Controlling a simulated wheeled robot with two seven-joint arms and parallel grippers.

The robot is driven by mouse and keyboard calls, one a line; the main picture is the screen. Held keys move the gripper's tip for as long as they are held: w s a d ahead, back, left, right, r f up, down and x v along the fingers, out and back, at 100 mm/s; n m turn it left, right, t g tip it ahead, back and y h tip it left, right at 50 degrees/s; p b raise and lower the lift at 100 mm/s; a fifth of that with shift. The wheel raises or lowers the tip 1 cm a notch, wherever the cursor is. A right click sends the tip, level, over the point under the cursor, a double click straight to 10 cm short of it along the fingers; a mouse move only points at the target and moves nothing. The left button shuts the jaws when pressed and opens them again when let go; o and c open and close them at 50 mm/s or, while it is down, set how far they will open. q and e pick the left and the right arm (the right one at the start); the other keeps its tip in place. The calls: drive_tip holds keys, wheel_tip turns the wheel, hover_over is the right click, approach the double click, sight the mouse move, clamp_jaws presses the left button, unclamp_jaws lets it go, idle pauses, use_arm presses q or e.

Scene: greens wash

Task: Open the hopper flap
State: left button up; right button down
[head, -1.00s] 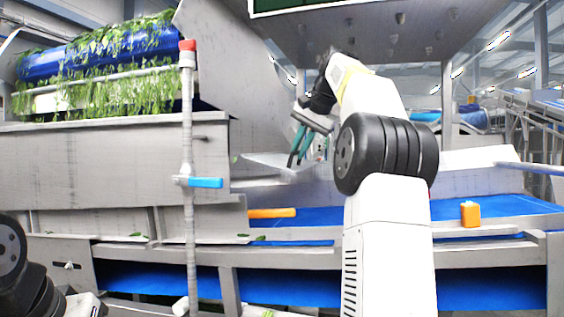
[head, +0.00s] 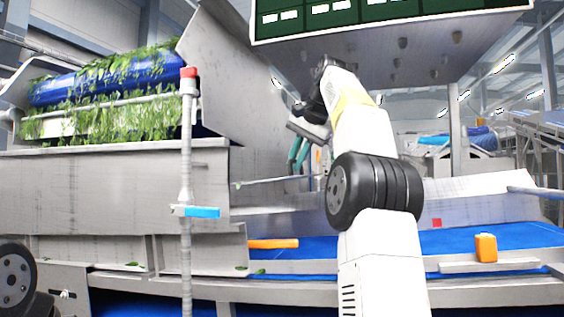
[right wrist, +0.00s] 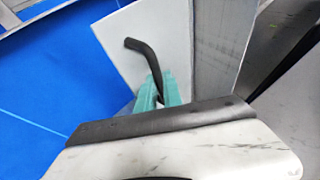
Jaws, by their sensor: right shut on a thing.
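The hopper flap is a grey metal panel (right wrist: 150,40) with a black bent handle (right wrist: 143,47) in the right wrist view. My right gripper (right wrist: 158,92) has its teal fingers closed on the lower end of that handle, close against the panel. In the head view the right gripper (head: 299,155) is at the chute beside the hopper (head: 110,190). There the flap (head: 270,181) shows as a thin, nearly level edge below the fingers. Its handle is too small to make out there. My left gripper is out of the head view; only part of that arm shows at lower left.
A blue roller (head: 105,80) with greens stands above the hopper. An upright pipe with a blue valve handle (head: 202,212) stands in front. A blue belt (head: 450,240) runs below, with an orange block (head: 486,248) on its near rail. A grey hood (head: 400,50) hangs overhead.

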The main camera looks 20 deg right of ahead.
drive_tip(key=shift+w+a+f, duration=0.15)
drive_tip(key=shift+a+f, duration=0.05)
drive_tip(key=shift+a, duration=0.2)
drive_tip(key=c, duration=1.8)
unclamp_jaws()
drive_tip(key=shift+a, duration=0.1)
drive_tip(key=shift+o, duration=0.2)
drive_tip(key=shift+d+r, duration=0.15)
drive_tip(key=shift+d, duration=0.15)
drive_tip(key=shift+r, duration=0.1)
drive_tip(key=shift+s+r, duration=0.3)
drive_tip(key=shift+s, duration=0.05)
drive_tip(key=shift+s+d, duration=0.1)
drive_tip(key=shift+s, duration=0.15)
drive_tip(key=s+d, duration=0.3)
drive_tip(key=s, duration=0.8)
drive_tip(key=shift+d, duration=0.25)
drive_tip(key=shift+c, duration=0.2)
